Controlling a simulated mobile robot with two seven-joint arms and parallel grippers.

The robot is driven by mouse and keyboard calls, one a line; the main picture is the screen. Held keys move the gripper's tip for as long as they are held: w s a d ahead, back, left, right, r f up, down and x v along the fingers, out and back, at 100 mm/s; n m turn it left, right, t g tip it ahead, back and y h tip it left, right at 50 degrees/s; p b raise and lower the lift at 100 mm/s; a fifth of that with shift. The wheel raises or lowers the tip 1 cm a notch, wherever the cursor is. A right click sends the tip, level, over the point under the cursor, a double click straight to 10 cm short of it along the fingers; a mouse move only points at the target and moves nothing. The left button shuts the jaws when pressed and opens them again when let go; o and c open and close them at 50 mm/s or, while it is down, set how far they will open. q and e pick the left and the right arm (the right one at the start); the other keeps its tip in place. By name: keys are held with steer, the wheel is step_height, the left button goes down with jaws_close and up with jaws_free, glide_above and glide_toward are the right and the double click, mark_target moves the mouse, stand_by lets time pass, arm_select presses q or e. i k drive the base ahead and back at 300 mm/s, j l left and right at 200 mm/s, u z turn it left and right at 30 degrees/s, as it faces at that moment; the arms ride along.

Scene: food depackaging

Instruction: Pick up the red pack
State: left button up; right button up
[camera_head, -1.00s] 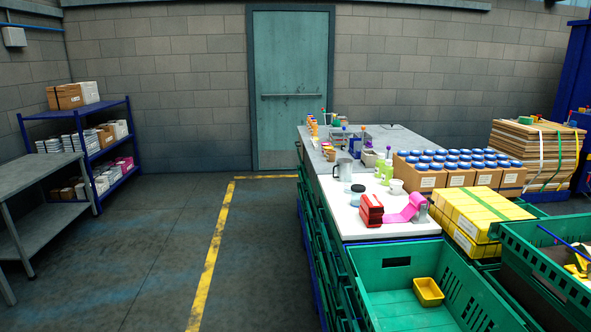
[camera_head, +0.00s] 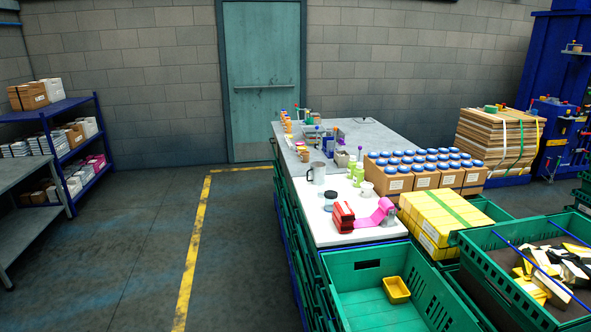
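The red pack (camera_head: 343,216) stands on the white board (camera_head: 334,235) near the front left corner of the worktop. It looks like a small red block with ridged or stacked sides. A pink strip on a roll (camera_head: 375,214) lies just to its right. Neither of my grippers shows in the view, and nothing touches the red pack.
A green crate (camera_head: 369,270) holding a small yellow tub (camera_head: 397,289) stands in front of the worktop. Yellow boxes (camera_head: 440,222) and blue-lidded jars (camera_head: 425,157) stand to the right. A metal mug (camera_head: 317,172) stands behind. Floor at left is clear.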

mark_target(345, 213)
steer(key=k+z, duration=0.1)
steer(key=k, duration=0.95)
steer(key=k+l+z, duration=0.1)
steer(key=z, duration=1.4)
steer(key=i+j+z, duration=0.1)
steer(key=j, duration=0.35)
steer(key=i+j+z, duration=0.1)
steer(key=j, duration=0.4)
steer(key=i+j, duration=0.1)
steer(key=j, duration=0.35)
steer(key=i+j, duration=0.1)
steer(key=j, duration=0.4)
steer(key=i+j, duration=0.1)
steer(key=j, duration=0.35)
steer(key=i+j, duration=0.15)
steer(key=j, duration=0.35)
steer(key=i+j, duration=0.1)
steer(key=j, duration=0.35)
steer(key=i+j, duration=0.1)
steer(key=j, duration=0.35)
steer(key=i+j, duration=0.1)
steer(key=j, duration=0.4)
